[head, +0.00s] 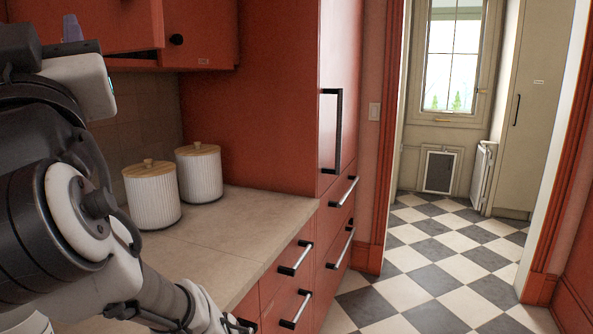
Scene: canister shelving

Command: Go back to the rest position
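My arm (75,220) fills the left side of the head view and reaches down over the counter to the bottom edge. My gripper is not visible; the far end of the arm runs out of the picture at the bottom. Two white ribbed canisters with wooden lids stand upright on the beige counter (245,225). The nearer canister (152,197) is just right of my arm. The farther canister (200,175) stands close behind it to the right. Both appear clear of my arm.
Red upper cabinets (205,35) hang over the counter. A tall red cabinet (275,100) stands at its far end. Drawers with bar handles (296,258) line the front. The checkered floor (435,265) is clear through the doorway to a window (452,60).

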